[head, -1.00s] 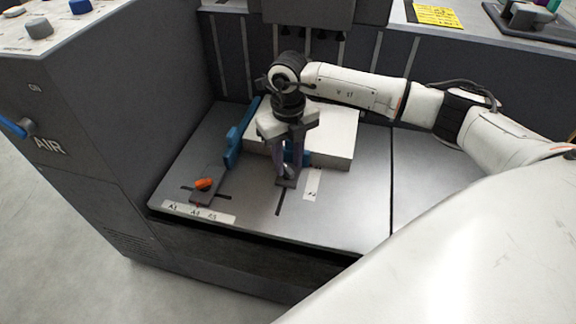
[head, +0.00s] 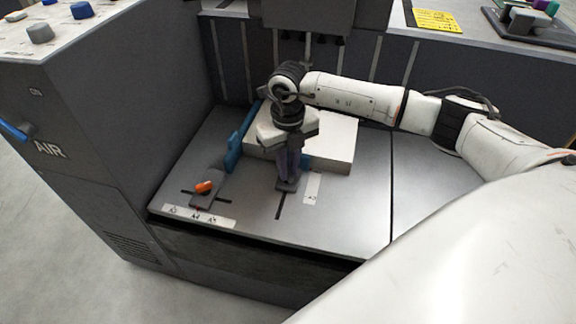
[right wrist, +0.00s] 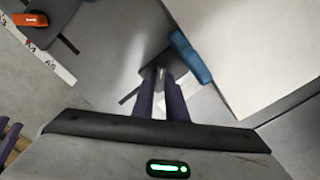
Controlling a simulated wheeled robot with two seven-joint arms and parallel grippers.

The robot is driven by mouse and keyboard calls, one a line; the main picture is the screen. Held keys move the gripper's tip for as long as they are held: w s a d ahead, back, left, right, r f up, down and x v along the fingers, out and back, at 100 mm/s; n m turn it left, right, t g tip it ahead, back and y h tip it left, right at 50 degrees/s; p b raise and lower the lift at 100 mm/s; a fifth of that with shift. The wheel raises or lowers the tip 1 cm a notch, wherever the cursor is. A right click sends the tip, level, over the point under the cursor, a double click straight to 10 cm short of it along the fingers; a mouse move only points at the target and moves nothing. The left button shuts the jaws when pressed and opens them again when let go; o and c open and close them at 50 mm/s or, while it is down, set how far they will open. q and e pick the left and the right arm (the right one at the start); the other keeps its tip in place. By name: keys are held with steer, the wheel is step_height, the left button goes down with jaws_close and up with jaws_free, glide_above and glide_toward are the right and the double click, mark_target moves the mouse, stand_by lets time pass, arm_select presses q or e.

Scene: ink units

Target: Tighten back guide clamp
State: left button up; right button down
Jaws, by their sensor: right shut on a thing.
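My right gripper (head: 287,182) points down at the clamp of a blue guide, its purple fingers close together. In the right wrist view its fingers (right wrist: 161,82) are shut on the clamp's small part, which they mostly hide. The clamp's dark plate (right wrist: 153,70) lies over a slot in the grey bed, beside the blue guide (right wrist: 191,58). A second blue guide (head: 235,148) stands along the left side of the white paper stack (head: 332,140). An orange clamp lever (head: 205,187) sits on its own dark plate (head: 208,200) at the front left.
A label strip (head: 200,216) runs along the bed's front left edge. A tall dark cabinet wall (head: 150,110) bounds the left, and a dark housing (head: 310,10) hangs behind. The bed (head: 340,215) is clear to the right of the clamp.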

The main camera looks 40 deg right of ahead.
steer(key=shift+r+m+p, duration=0.15)
steer(key=shift+m+p, duration=0.35)
steer(key=shift+m, duration=0.1)
steer(key=shift+m+p, duration=1.1)
steer(key=shift+m, duration=0.1)
steer(key=m+p, duration=0.3)
steer(key=shift+m, duration=0.3)
steer(key=m+p, duration=0.4)
steer(key=m, duration=0.1)
steer(key=shift+r+m+p, duration=0.1)
steer(key=shift+m+p, duration=0.85)
steer(key=shift+m, duration=0.15)
steer(key=shift+m+p, duration=0.8)
steer(key=shift+m, duration=0.1)
arm_select(q)
step_height(320, 180, up, 8)
steer(key=s+a+y, duration=0.1)
steer(key=a, duration=0.1)
steer(key=shift+s+a+f+p, duration=0.15)
steer(key=shift+s+a+p, duration=0.25)
arm_select(e)
steer(key=shift+f+m, duration=0.2)
steer(key=shift+m, duration=0.4)
arm_select(q)
steer(key=shift+w+d, duration=0.1)
steer(key=shift+r, duration=0.2)
